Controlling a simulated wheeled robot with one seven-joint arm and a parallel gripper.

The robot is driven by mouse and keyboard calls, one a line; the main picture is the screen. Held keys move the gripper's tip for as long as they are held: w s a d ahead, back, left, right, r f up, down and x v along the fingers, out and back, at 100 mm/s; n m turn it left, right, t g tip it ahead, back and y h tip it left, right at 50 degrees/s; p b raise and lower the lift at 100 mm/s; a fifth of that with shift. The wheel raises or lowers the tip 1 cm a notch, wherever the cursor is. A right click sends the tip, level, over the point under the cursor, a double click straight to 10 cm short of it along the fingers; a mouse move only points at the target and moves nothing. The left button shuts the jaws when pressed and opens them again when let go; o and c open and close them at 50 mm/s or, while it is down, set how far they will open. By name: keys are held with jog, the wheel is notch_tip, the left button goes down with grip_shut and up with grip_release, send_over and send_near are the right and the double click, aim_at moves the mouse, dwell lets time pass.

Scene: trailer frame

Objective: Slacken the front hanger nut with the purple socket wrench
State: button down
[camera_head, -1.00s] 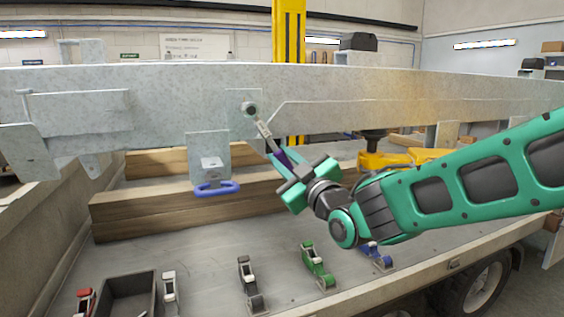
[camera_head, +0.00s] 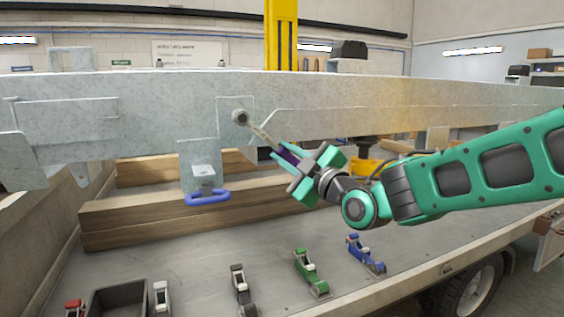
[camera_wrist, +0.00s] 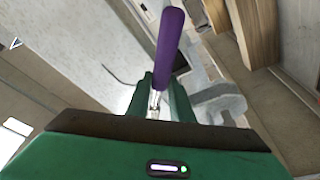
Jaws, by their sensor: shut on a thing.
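The purple socket wrench (camera_head: 286,154) is held in my gripper (camera_head: 298,166), which is shut on its purple handle. The handle also shows in the wrist view (camera_wrist: 168,45), rising between my green fingers. The wrench's silver shaft slopes up and left to the front hanger nut (camera_head: 240,117) on the galvanized frame beam. Its head end meets or overlaps the round nut; at this size I cannot tell how fully it is seated.
The long beam (camera_head: 330,95) crosses above my gripper. Timber blocks (camera_head: 130,222) lie below it. Several clamp-like tools, including a green one (camera_head: 309,272) and a blue one (camera_head: 365,254), stand on the deck near a dark bin (camera_head: 118,300). The deck between timber and tools is clear.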

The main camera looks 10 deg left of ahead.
jog(key=shift+w+d+r, duration=0.1)
jog(key=shift+r, duration=0.15)
jog(key=shift+w+d+r+n+g, duration=0.15)
jog(key=shift+d+r+n+g, duration=0.1)
jog(key=shift+r+n, duration=0.25)
jog(key=shift+w+d+r+n+g, duration=0.15)
jog(key=shift+d+r+n, duration=0.1)
jog(key=shift+n, duration=0.35)
